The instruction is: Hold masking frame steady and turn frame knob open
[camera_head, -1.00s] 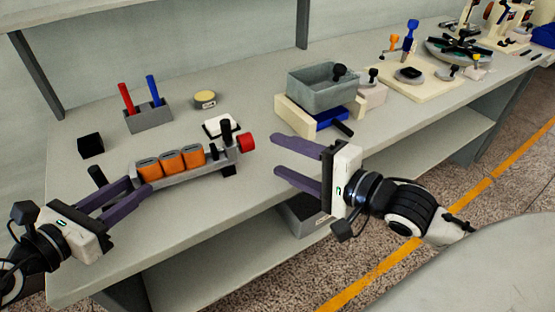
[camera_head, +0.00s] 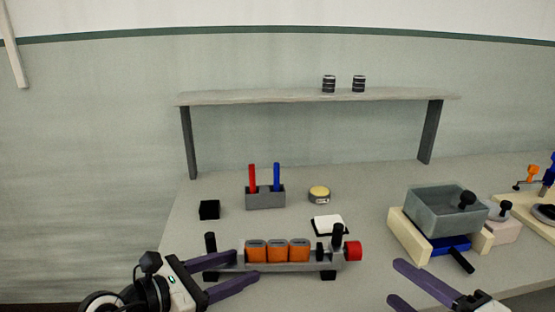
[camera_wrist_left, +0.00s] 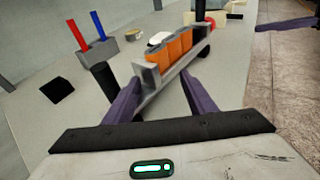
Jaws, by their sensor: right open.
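The masking frame (camera_head: 302,267) is a grey bar on the bench holding three orange blocks (camera_head: 278,250), with black posts and a red knob (camera_head: 353,250) at its right end. My left gripper (camera_head: 246,266) has its purple fingers on both sides of the frame's left end. In the left wrist view the fingers (camera_wrist_left: 160,88) lie against the frame (camera_wrist_left: 176,76), seemingly shut on it. My right gripper (camera_head: 394,282) is open and empty, to the right of the knob and apart from it. Part of it is cut off by the bottom edge.
Behind the frame are a black cube (camera_head: 209,209), a grey holder (camera_head: 265,198) with red and blue sticks, a yellow round tin (camera_head: 319,194) and a white pad (camera_head: 328,224). A grey bin (camera_head: 442,212) on a cream stand is at the right. A shelf (camera_head: 310,96) spans the back.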

